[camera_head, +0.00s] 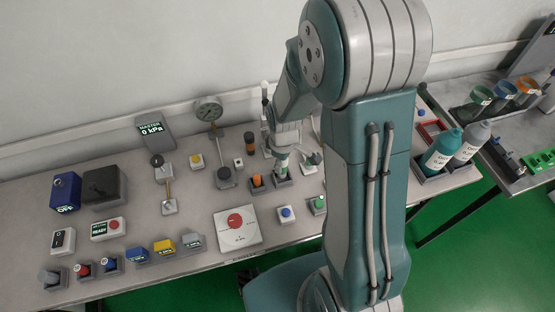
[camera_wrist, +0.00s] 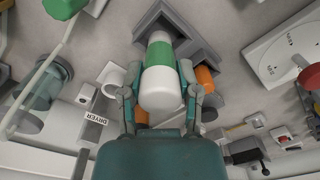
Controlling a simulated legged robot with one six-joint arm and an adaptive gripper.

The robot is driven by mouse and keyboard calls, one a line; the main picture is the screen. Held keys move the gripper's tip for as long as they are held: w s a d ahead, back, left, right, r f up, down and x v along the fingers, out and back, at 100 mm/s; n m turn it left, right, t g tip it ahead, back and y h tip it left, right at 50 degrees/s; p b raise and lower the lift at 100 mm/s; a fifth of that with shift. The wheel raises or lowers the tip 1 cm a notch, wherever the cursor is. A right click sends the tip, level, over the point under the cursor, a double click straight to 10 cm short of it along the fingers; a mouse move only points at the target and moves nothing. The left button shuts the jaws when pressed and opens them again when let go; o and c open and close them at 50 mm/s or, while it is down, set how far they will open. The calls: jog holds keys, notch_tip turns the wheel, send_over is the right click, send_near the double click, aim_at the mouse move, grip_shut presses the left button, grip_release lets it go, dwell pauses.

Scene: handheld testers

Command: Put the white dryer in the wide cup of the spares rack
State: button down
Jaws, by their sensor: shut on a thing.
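The white dryer, a white cylinder with a green band (camera_wrist: 160,88), stands between the fingers of my gripper (camera_wrist: 162,98) in the wrist view. My gripper is shut on it. Its far end meets a grey angular holder (camera_wrist: 180,22); I cannot tell whether it is inside or just above. In the head view my gripper (camera_head: 282,152) is over a small grey cup (camera_head: 283,183), with the green band (camera_head: 281,165) just above or in it. Beside it, an orange cylinder (camera_head: 257,181) stands in a neighbouring grey cup.
An orange and dark cylinder (camera_head: 249,143) and a gauge (camera_head: 208,108) stand behind. A DRYER label (camera_wrist: 97,118) is near my gripper. Bottles (camera_head: 440,150) stand at the right.

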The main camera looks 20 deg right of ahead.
jog(key=shift+s+f, duration=0.15)
jog(key=shift+f, duration=0.65)
jog(key=shift+a, duration=0.15)
jog(key=shift+c, duration=1.6)
grip_release()
jog(key=shift+f, duration=0.1)
